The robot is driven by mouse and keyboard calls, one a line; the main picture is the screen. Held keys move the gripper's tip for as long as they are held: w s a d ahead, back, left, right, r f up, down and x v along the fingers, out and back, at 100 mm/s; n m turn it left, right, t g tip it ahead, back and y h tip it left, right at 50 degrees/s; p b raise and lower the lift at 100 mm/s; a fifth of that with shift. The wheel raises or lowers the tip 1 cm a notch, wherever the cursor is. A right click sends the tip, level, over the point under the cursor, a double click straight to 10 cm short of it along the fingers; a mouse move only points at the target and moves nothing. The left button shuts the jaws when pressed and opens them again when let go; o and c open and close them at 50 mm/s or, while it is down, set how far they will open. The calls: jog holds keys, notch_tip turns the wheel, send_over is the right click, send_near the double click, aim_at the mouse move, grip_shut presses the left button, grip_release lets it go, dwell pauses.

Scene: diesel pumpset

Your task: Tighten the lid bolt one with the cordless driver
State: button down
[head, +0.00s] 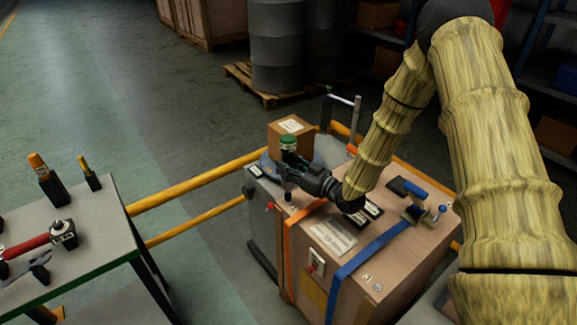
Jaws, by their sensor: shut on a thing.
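My gripper (285,172) is at the far left end of the pumpset box (345,238), above its top. It is shut on a green-topped tool with a white band, which I take to be the cordless driver (288,145). The driver stands roughly upright in the jaws. Lid bolt one cannot be made out; the gripper and wrist cover that part of the top. I cannot tell whether the driver touches anything below.
A cardboard carton (296,127) stands just behind the driver. Orange and blue straps (368,252) cross the box, with a blue-handled part (415,190) at right. A side table (95,225) at left holds several tools. Yellow rails (190,187) run between them.

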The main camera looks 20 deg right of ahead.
aim_at(293, 157)
jog(key=shift+f+b, duration=0.55)
dwell(2.2)
jog(key=shift+r, duration=0.1)
jog(key=shift+r+p, duration=1.45)
jog(key=shift+r, duration=1.05)
